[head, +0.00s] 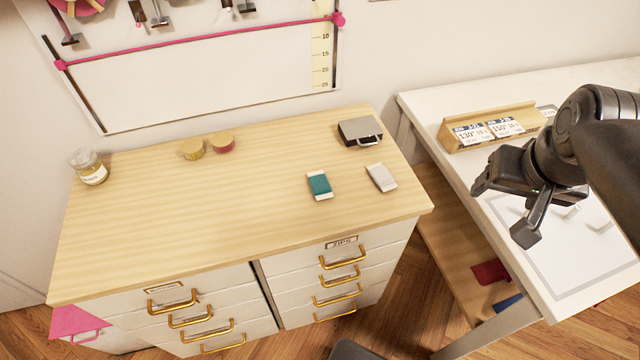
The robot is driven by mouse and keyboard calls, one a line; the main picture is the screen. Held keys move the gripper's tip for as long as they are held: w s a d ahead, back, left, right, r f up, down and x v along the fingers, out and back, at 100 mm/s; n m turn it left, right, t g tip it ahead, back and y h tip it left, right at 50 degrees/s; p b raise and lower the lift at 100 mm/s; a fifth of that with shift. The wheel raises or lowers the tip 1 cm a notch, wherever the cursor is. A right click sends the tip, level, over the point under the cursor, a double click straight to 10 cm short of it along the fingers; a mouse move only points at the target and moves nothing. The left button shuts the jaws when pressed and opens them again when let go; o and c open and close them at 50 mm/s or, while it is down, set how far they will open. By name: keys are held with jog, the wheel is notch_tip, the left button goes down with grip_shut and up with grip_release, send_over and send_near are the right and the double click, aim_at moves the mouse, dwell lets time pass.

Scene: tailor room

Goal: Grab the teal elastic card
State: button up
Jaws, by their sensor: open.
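The teal elastic card (319,184) lies flat on the wooden top of the drawer cabinet, right of its middle. It is a small card with teal wound around it and pale ends showing. A similar card in light grey (381,178) lies to its right, apart from it. My gripper (503,212) is open and empty at the right of the view, over the white table and well to the right of the teal card. Nothing hides the teal card.
The cabinet top (200,240) is mostly clear. A grey case with a handle (360,132), two round tins (222,142) and a glass jar (89,167) stand towards its back and left. A wooden display stand (490,128) sits on the white table (430,100).

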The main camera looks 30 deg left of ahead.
jog(key=w+a+f+n+g, duration=0.25)
jog(key=w+a, duration=0.35)
jog(key=a, duration=0.6)
jog(key=n+g, duration=0.2)
jog(key=n, duration=0.2)
send_over(321, 184)
jog(key=shift+h, duration=0.4)
notch_tip(321, 184, down, 16)
jog(key=shift+r, duration=0.15)
jog(key=shift+s+f, duration=0.1)
jog(key=shift+f, duration=2.85)
jog(key=shift+c, duration=0.6)
jog(key=c, duration=0.9)
jog(key=shift+r, duration=0.15)
jog(key=shift+c, duration=0.2)
